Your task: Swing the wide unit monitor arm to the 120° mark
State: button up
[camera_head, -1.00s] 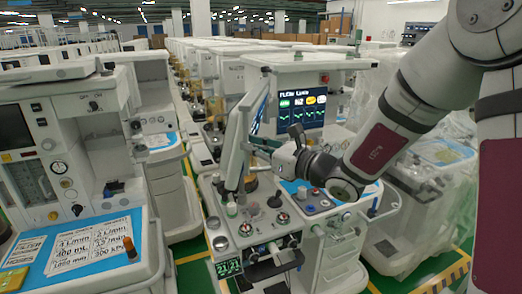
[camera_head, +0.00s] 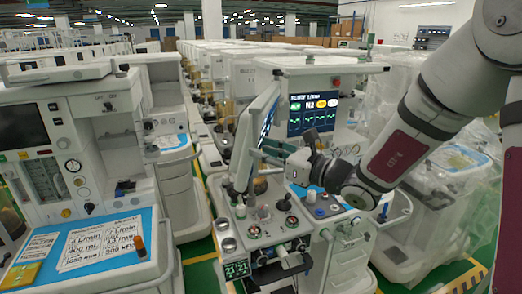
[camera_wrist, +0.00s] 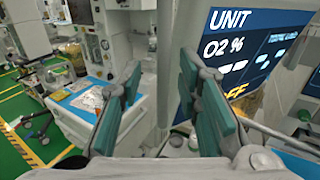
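The wide unit (camera_head: 330,72) stands in the middle of the head view. Its tilted side monitor (camera_head: 248,142) shows nearly edge-on, its screen turned to the right. In the wrist view the monitor screen (camera_wrist: 262,50) fills the upper right and reads "UNIT" and "O2 %". My gripper (camera_head: 277,150) is at the monitor's right side in the head view. In the wrist view my gripper (camera_wrist: 163,100) has its teal-padded fingers apart, with a pale upright edge (camera_wrist: 165,60) between them. I cannot tell whether they touch it. The monitor arm's pivot is mostly hidden, and no 120° mark is readable.
A cart with a blue work surface (camera_head: 150,262) and paper cards stands at the left. A plastic-wrapped unit (camera_head: 440,175) is at the right. Green floor (camera_wrist: 22,150) shows between carts.

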jog(key=v, duration=1)
jog(key=shift+s+d, duration=0.15)
jog(key=shift+s, duration=0.25)
